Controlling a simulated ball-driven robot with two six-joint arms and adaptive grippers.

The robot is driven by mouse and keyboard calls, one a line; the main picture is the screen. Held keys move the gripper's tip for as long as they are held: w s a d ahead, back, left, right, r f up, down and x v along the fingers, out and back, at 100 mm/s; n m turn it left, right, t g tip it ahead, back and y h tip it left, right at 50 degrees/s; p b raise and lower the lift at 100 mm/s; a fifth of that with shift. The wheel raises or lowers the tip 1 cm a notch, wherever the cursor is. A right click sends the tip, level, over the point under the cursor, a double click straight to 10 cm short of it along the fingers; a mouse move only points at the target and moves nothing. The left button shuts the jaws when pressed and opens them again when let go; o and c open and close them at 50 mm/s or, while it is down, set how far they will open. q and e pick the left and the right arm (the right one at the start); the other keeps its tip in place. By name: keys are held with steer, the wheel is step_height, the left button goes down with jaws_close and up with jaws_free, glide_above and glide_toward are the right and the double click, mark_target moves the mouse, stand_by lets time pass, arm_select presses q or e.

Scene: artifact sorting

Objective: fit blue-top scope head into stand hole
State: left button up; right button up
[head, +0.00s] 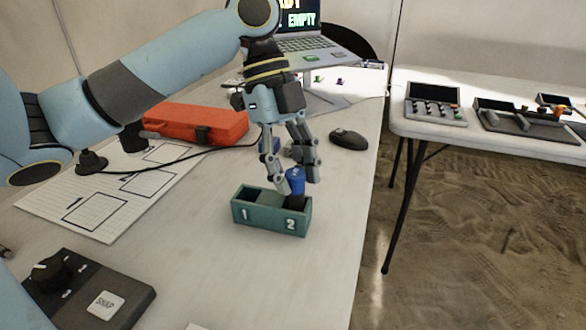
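The blue-top scope head (296,181) stands upright with its dark lower part in the compartment marked 2 of a green two-slot holder (268,222). My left gripper (299,181) reaches down over it from above, with a fingertip against each side of the blue top; it looks shut on it. How deep the head sits is hidden by the holder's front wall. The compartment marked 1 looks empty. I cannot tell for certain which opening is the stand hole. My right gripper is out of view.
A red case (196,122) lies behind on the left, with a black cable in front. A black mouse (349,139) is right of the gripper. A dark control box (82,292) is front left. The table's right edge is close; a second table (500,143) stands beyond a gap.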

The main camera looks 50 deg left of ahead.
arm_select(q)
steer(key=o, duration=0.3)
steer(key=shift+r, duration=0.1)
steer(key=shift+p+v, duration=1.75)
steer(key=shift+v, duration=4.3)
steer(key=shift+d, duration=0.1)
